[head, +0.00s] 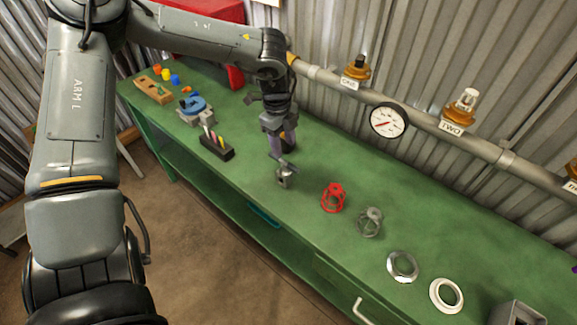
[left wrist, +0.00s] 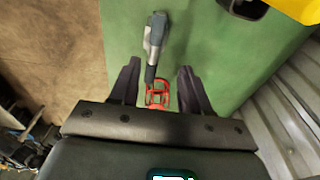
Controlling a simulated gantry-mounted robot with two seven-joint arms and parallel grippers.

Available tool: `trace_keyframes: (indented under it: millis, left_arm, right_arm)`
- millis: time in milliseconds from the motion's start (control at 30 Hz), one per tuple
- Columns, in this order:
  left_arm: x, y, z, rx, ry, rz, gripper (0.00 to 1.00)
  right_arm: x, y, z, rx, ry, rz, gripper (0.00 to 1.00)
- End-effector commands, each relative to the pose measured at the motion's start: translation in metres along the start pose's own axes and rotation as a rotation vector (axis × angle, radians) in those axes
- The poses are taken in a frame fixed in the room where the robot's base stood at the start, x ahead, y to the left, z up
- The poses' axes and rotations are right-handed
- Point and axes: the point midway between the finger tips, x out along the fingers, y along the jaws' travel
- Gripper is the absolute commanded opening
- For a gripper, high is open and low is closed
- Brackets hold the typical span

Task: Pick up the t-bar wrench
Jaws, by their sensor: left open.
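The t-bar wrench (head: 284,172) appears to be the small grey metal piece with a crossbar on the green bench, left of the red cage. In the left wrist view a grey tool (left wrist: 154,46), seemingly the same wrench, lies between and beyond the fingers. My left gripper (head: 278,150) points down just above it in the head view. Its two dark fingers (left wrist: 158,68) are spread apart in the left wrist view, with nothing clamped between them. Whether a finger touches the wrench cannot be told. My right gripper is not in view.
A red cage (head: 333,198), a grey cage (head: 370,222) and two rings, one metal (head: 402,266) and one white (head: 446,295), stand rightward along the green bench (head: 330,160). A black marker holder (head: 216,147) and blue vise (head: 195,107) are left. A pipe with a gauge (head: 388,120) runs behind.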

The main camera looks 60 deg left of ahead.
Motion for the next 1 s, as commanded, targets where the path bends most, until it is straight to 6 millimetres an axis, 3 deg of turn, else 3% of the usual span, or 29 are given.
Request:
trace_keyframes:
  millis: [133, 433, 700, 1000]
  left_arm:
    - [0.017, 0.001, 0.0, 0.001, 0.0, 0.003, 0.47]
    - [0.034, 0.004, -0.001, 0.0, 0.0, 0.004, 0.47]
    - [0.066, 0.009, -0.002, 0.0, -0.002, 0.003, 0.47]
    - [0.077, 0.008, -0.002, 0.001, 0.0, 0.0, 0.47]
  right_arm:
    - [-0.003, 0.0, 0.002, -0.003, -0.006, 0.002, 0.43]
    - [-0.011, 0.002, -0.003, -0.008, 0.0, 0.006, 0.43]
    - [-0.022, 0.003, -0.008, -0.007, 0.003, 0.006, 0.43]
    - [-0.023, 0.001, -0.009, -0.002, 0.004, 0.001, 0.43]
